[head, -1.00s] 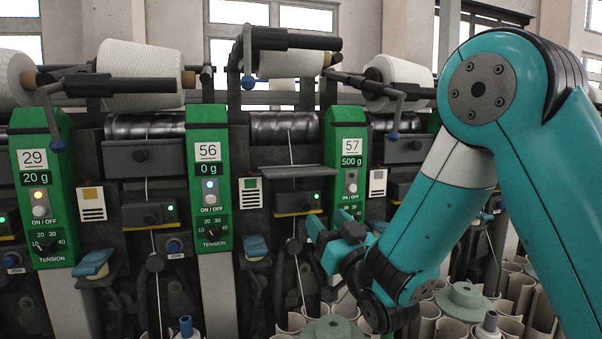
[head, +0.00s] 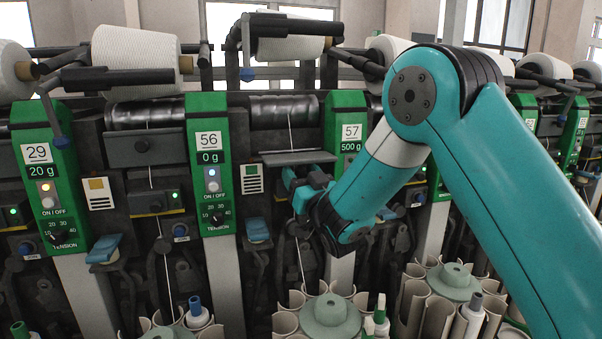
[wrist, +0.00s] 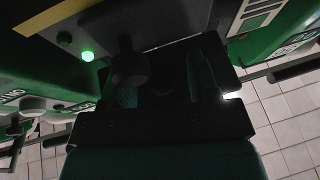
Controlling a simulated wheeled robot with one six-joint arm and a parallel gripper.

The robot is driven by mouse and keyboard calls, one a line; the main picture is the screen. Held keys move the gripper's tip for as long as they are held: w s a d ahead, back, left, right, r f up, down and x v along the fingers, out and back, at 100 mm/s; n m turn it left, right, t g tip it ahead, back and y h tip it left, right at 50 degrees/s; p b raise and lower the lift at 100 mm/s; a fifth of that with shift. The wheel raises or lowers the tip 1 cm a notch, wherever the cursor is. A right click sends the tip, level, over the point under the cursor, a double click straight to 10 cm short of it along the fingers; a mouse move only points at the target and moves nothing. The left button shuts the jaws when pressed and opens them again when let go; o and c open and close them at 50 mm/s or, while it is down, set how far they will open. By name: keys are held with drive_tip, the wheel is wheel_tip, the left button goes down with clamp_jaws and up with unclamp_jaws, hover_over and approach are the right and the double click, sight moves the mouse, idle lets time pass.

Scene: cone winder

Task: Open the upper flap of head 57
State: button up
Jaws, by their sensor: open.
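Head 57 carries a green panel (head: 351,132) reading 57 and 500 g. To its left, below the drum, a grey plate that looks like the upper flap (head: 298,157) sticks out nearly flat, seen almost edge-on. Contact cannot be told.
A raised arm with a yarn cone (head: 290,48) is above the drum (head: 284,112). The green panel of head 56 (head: 208,155) stands to the left. Below are a round green hub (head: 331,315) and several cream tubes. My arm covers the right side.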

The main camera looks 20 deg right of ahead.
sight(302, 158)
clamp_jaws()
drive_tip(key=r+p, duration=0.1)
drive_tip(key=p, duration=0.2)
drive_tip(key=shift+s+r+g, duration=0.1)
drive_tip(key=shift+g, duration=0.3)
drive_tip(key=p, duration=0.3)
drive_tip(key=shift+s+r+g+p, duration=0.1)
drive_tip(key=shift+r+g+p, duration=0.2)
drive_tip(key=shift+g, duration=0.1)
drive_tip(key=r+m+g+h+p, duration=0.1)
drive_tip(key=g+p, duration=0.1)
drive_tip(key=p, duration=0.8)
drive_tip(key=shift+s+r+p, duration=0.1)
drive_tip(key=shift+s+p, duration=0.05)
drive_tip(key=shift+p, duration=0.85)
drive_tip(key=shift+g+p, duration=0.3)
drive_tip(key=shift+p, duration=0.3)
drive_tip(key=shift+f, duration=0.3)
